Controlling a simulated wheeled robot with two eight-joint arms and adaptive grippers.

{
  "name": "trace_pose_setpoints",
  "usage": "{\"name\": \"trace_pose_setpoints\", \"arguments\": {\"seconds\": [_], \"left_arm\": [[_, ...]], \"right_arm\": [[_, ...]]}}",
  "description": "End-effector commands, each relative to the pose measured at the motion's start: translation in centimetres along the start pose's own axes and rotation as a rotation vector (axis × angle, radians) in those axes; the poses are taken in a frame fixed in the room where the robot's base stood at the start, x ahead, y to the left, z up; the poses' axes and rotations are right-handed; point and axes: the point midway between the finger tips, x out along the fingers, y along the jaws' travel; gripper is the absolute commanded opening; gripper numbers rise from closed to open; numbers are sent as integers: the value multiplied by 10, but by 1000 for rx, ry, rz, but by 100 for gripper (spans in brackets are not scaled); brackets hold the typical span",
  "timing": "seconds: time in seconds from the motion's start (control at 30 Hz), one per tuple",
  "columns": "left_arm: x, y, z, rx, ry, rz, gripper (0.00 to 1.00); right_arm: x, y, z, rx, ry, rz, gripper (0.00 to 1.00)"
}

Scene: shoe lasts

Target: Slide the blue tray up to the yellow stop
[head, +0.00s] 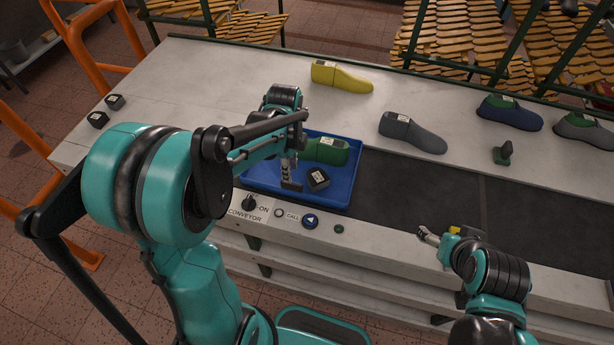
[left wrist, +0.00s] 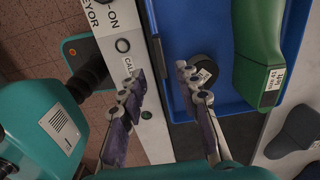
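The blue tray (head: 347,190) lies on the dark conveyor belt. It holds a green shoe last (head: 325,151) and a small black labelled block (head: 318,179). My left gripper (head: 290,178) is at the tray's near left part. In the left wrist view its spread fingers (left wrist: 162,95) stand either side of the tray's near wall (left wrist: 154,40), one inside and one outside. They do not visibly pinch it. My right gripper (head: 428,236) is over the table's front edge, right of the tray. A small yellow piece (head: 455,230) shows beside it; I cannot tell whether this is the stop.
Yellow (head: 340,77), grey (head: 412,132) and blue-green (head: 510,112) lasts lie behind the belt. A small dark green piece (head: 503,154) stands near them. Conveyor controls (head: 262,208) line the front edge. The belt (head: 420,195) right of the tray is clear.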

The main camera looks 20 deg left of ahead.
Motion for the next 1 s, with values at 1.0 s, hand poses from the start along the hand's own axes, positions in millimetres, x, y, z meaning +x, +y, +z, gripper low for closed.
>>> {"name": "trace_pose_setpoints", "arguments": {"seconds": [1.0], "left_arm": [[78,0,0,13,0,4,4]], "right_arm": [[16,0,11,0,0,0,76]]}}
